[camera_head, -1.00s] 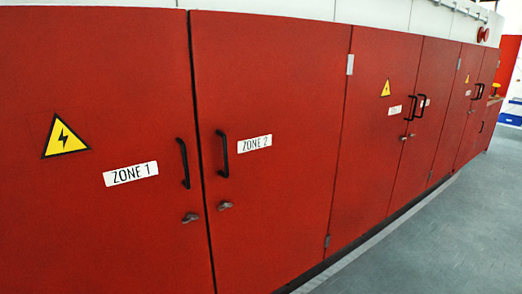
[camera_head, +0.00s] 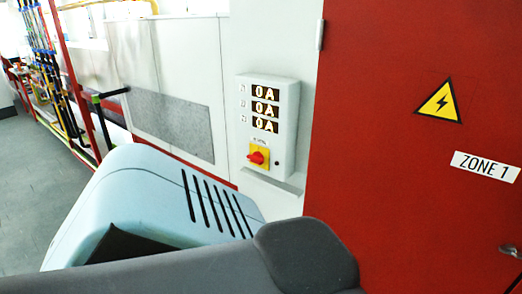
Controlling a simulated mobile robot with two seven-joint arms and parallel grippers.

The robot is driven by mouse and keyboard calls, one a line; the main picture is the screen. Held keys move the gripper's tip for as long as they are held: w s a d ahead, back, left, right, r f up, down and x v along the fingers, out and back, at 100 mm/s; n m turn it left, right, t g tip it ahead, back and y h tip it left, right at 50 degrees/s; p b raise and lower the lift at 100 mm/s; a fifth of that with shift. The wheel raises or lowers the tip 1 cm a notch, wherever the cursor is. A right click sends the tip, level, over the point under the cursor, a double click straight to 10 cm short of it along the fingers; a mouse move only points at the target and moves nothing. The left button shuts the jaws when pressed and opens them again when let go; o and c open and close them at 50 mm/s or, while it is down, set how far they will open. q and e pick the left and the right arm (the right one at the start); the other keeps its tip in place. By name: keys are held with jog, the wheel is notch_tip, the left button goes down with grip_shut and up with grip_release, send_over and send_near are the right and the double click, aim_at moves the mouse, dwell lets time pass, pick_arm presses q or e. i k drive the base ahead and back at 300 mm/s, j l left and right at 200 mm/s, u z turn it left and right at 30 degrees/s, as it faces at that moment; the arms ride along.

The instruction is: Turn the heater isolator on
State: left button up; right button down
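The heater isolator is a red rotary knob (camera_head: 257,157) on a yellow plate (camera_head: 265,150), low on a grey wall box (camera_head: 284,120). Three displays above it, marked Z1 to Z3, each read 0A (camera_head: 265,108). The small lettering above the yellow plate is too small to read surely. A light blue and dark grey rounded body, likely part of my own arm, fills the lower middle of the view below the box. Neither of my grippers shows in the view.
A red cabinet door (camera_head: 400,180) with a ZONE 1 label (camera_head: 486,166) stands right of the box. Grey panels (camera_head: 180,80) run to the left. Coloured pipes (camera_head: 45,65) stand at the far left, beside open grey floor (camera_head: 40,190).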

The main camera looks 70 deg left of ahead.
aim_at(257, 158)
jog(key=u, duration=2.3)
